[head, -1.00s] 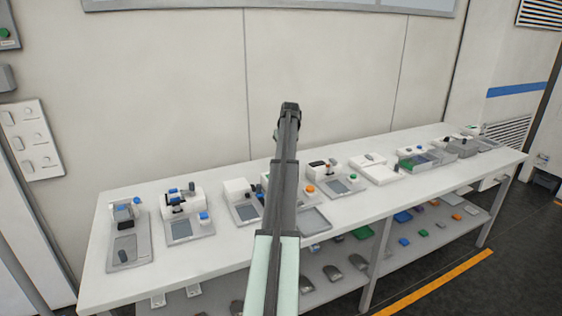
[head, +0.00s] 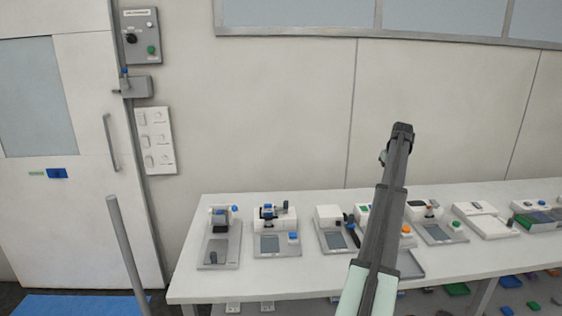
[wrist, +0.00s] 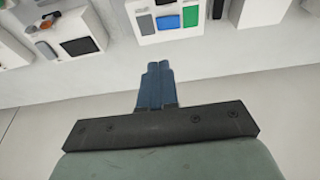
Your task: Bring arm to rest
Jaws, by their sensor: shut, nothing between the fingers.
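My gripper (wrist: 156,68) shows in the wrist view with its two blue fingers side by side, closed and with nothing between them. A pale surface lies beyond the fingertips, and a white unit with grey, blue and green tiles (wrist: 166,20) is just past them. In the head view my arm (head: 390,190) stretches up from the bottom edge, in front of the white bench. The fingers cannot be made out in the head view.
A long white bench (head: 200,285) runs along the wall with several small devices on it. A lower shelf holds coloured pieces. At the left are a door (head: 60,220), a wall control box (head: 141,36), a switch panel (head: 155,141), a grey post (head: 127,245) and a blue mat (head: 80,305).

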